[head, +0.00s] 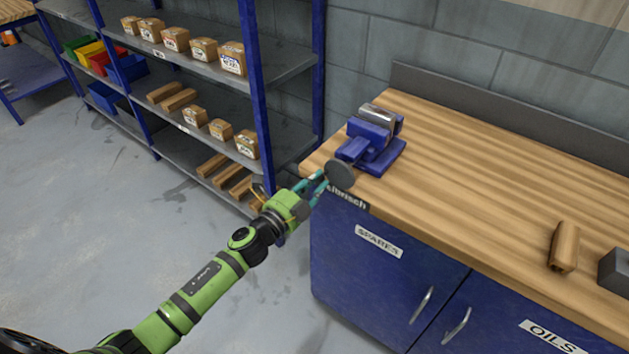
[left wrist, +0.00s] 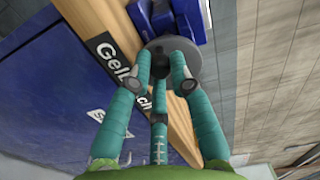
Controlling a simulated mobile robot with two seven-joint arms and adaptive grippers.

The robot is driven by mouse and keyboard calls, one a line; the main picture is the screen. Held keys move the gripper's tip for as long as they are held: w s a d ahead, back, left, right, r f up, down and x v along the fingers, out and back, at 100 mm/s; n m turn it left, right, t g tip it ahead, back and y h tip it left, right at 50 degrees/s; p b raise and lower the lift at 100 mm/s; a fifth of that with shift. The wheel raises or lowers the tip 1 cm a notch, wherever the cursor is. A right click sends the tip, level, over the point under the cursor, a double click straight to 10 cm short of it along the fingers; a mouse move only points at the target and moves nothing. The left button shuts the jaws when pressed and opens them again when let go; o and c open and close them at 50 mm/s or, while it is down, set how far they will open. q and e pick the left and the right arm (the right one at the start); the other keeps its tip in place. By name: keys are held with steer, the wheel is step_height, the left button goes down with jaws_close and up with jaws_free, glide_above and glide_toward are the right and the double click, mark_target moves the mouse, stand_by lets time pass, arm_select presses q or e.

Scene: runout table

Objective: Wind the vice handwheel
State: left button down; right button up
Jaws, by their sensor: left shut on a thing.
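The blue vice (head: 371,143) sits on the wooden bench top at its left front corner. Its dark grey round handwheel (head: 340,175) faces out over the bench's front edge. My left gripper (head: 321,182) reaches in from the left with its teal fingers at the handwheel. In the left wrist view the fingers (left wrist: 165,62) close on the middle of the handwheel (left wrist: 207,65), and the vice (left wrist: 170,18) is behind it. My right gripper is not in view.
The wooden bench top (head: 460,170) is mostly clear. A wooden block (head: 564,247) and a dark grey block (head: 615,270) lie at its right. Blue cupboard doors with handles (head: 421,306) are below. A shelf rack (head: 256,80) with boxes stands behind my left arm.

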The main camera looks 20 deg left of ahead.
arm_select(q)
steer(key=n, duration=0.1)
steer(key=f+n, duration=0.1)
steer(key=n, duration=0.1)
steer(key=shift+d, duration=0.1)
steer(key=n, duration=0.1)
steer(key=n+p, duration=0.1)
steer(key=shift+s+d+f+n, duration=0.1)
steer(key=shift+d+f+n, duration=0.05)
steer(key=shift+n, duration=0.15)
steer(key=shift+f+n, duration=0.2)
steer(key=shift+n, duration=0.4)
steer(key=shift+s+d+f+n+p, duration=0.1)
steer(key=shift+d+n+p, duration=0.1)
steer(key=shift+n, duration=0.4)
steer(key=shift+d+n+p, duration=0.1)
steer(key=shift+n+p, duration=0.1)
steer(key=shift+n, duration=0.4)
steer(key=shift+f+n, duration=0.2)
steer(key=shift+n, duration=0.4)
steer(key=shift+d, duration=0.1)
